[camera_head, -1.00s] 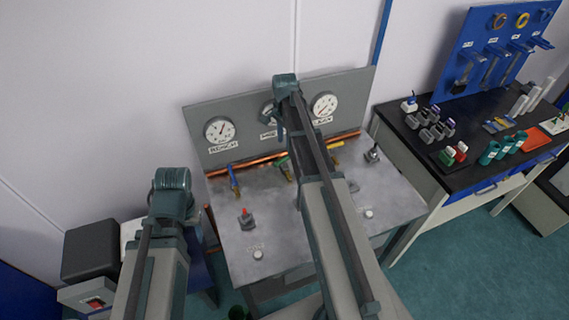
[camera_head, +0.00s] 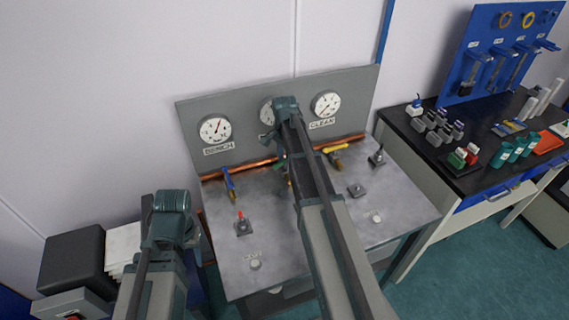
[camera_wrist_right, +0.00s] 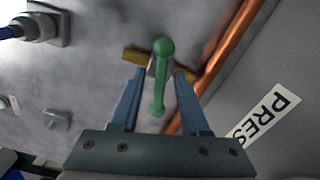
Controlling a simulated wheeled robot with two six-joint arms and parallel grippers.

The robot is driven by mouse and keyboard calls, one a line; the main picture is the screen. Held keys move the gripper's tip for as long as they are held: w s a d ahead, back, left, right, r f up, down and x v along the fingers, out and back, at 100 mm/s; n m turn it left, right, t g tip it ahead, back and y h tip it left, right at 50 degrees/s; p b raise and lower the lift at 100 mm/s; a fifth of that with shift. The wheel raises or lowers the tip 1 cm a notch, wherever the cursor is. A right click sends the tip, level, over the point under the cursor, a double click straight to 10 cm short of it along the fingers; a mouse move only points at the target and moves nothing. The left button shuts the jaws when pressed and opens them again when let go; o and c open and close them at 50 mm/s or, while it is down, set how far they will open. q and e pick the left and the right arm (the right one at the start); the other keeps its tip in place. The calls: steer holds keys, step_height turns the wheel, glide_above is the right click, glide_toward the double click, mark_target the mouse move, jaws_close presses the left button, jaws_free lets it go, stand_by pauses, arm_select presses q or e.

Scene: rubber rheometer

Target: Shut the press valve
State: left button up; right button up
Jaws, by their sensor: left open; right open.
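The press valve's green lever (camera_wrist_right: 162,80) shows in the right wrist view, lying across its brass body (camera_wrist_right: 135,56). The two blue fingers of my right gripper (camera_wrist_right: 159,74) are open, one on each side of the lever. I cannot tell whether either touches it. Part of a PRESS label (camera_wrist_right: 265,115) is on the panel beside it. In the head view my right arm (camera_head: 320,190) hides most of this valve and its gripper. My left arm (camera_head: 165,225) is at the lower left; its fingers are hidden.
A blue-handled valve (camera_head: 229,184) stands left and a yellow-handled valve (camera_head: 336,150) right, along the copper pipe (camera_head: 240,168). A red-tipped switch (camera_head: 242,225) and other small fittings stand on the grey bench top (camera_head: 275,250). The gauge panel (camera_head: 245,110) rises behind.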

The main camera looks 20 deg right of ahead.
steer(key=shift+c, duration=0.3)
jaws_close()
steer(key=shift+m, duration=1.7)
steer(key=shift+o, duration=0.3)
jaws_free()
steer(key=shift+r, duration=0.15)
